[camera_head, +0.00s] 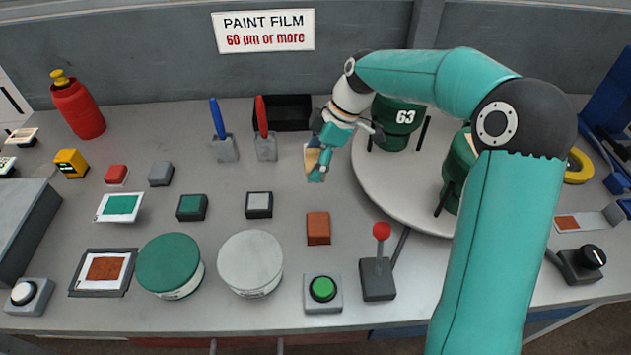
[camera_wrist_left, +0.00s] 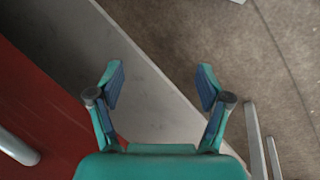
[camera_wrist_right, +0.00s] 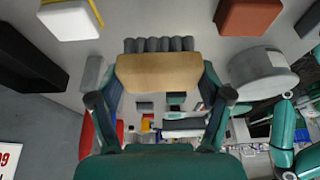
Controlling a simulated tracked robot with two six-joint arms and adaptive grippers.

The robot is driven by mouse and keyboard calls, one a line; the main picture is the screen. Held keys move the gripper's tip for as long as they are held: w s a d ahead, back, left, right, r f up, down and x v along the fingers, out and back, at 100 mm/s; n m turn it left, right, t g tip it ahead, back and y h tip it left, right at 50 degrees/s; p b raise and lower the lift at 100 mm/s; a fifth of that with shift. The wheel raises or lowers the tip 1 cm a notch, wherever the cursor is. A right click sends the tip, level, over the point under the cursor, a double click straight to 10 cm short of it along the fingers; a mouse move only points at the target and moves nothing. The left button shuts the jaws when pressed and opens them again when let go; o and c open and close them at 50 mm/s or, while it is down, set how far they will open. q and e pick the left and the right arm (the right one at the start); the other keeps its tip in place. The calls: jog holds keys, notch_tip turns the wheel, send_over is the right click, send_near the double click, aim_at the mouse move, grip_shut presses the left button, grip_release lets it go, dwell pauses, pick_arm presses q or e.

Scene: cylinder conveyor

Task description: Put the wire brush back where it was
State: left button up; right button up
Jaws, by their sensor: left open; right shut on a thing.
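The wire brush shows in the right wrist view as a tan wooden block (camera_wrist_right: 158,73) with grey bristles (camera_wrist_right: 158,44) on its far side. My right gripper (camera_head: 319,160) is shut on the brush, one finger at each end of the block. In the head view the brush (camera_head: 311,158) is a small tan patch beside the fingers, partly hidden by them. It appears held above the bench, right of the red-handled tool. My left gripper (camera_wrist_left: 158,85) is open and empty in the left wrist view, over the floor and a bench edge. It is outside the head view.
A round turntable (camera_head: 375,185) with green canisters (camera_head: 397,122) lies right of the gripper. Small blocks, buttons and tins stand in front.

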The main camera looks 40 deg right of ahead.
jog(key=shift+f, duration=3.65)
jog(key=o, duration=1.2)
jog(key=shift+r, duration=0.1)
jog(key=v, duration=1.2)
jog(key=shift+s, duration=0.1)
